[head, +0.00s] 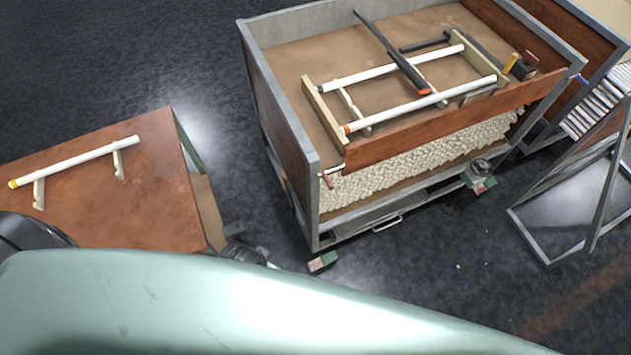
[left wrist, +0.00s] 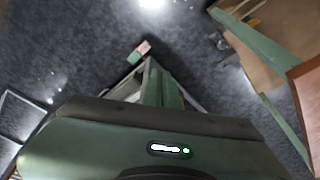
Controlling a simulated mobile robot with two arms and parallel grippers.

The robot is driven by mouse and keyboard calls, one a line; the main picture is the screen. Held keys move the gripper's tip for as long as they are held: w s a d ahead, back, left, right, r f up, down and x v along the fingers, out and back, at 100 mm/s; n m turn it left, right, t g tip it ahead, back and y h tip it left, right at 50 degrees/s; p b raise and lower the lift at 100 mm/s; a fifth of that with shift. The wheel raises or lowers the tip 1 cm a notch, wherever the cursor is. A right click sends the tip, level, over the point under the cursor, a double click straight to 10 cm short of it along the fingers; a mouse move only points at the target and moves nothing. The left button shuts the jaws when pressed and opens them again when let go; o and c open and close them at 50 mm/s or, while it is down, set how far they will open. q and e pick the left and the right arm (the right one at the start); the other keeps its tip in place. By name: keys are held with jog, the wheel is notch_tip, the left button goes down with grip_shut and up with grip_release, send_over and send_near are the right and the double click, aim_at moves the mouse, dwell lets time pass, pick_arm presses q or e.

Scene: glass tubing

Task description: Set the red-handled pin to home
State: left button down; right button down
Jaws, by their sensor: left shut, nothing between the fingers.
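The red-handled pin (head: 327,179) is small in the head view. It sits at the front left corner of the grey-framed cart (head: 313,195), at the left end of the cart's hinged-looking brown front board (head: 430,125). How far in it sits is too small to tell. My left gripper (left wrist: 151,63) shows in the left wrist view with its fingers together and nothing between them, over dark floor. It is not visible in the head view and is apart from the pin. My right gripper is in neither view.
White tubes on wooden racks (head: 420,108) and dark bars lie in the cart. A brown table (head: 150,205) at the left holds another white tube (head: 75,162). A grey metal frame (head: 545,225) stands at the right. Dark floor lies between them.

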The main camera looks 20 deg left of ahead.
pick_arm(q)
jog(key=w+a+r+m+t+p, duration=0.1)
jog(key=w+r, duration=0.2)
jog(key=r, duration=0.5)
jog(key=w+a+r+m+t, duration=0.1)
jog(key=w+a+r+t, duration=0.1)
jog(key=r, duration=0.6)
jog(key=w+r+m+t+h, duration=0.1)
jog(key=w+r+m+t, duration=0.5)
jog(key=w+r+m, duration=0.35)
jog(key=s+f+m+g+h, duration=0.1)
jog(key=m+h, duration=0.1)
jog(key=m, duration=0.2)
jog(key=s+d+f+m+g+h, duration=0.1)
jog(key=s+m+h, duration=0.1)
jog(key=m, duration=0.3)
jog(key=s+f+m+g+h, duration=0.1)
jog(key=m+h, duration=0.3)
jog(key=m, duration=0.1)
jog(key=shift+s+d+f, duration=0.1)
jog(key=shift+s+d, duration=0.1)
jog(key=shift+s, duration=0.05)
jog(key=r+p+x, duration=0.1)
jog(key=p+x, duration=0.3)
jog(key=x, duration=1)
jog(key=shift+d+p, duration=0.3)
jog(key=shift+d, duration=0.05)
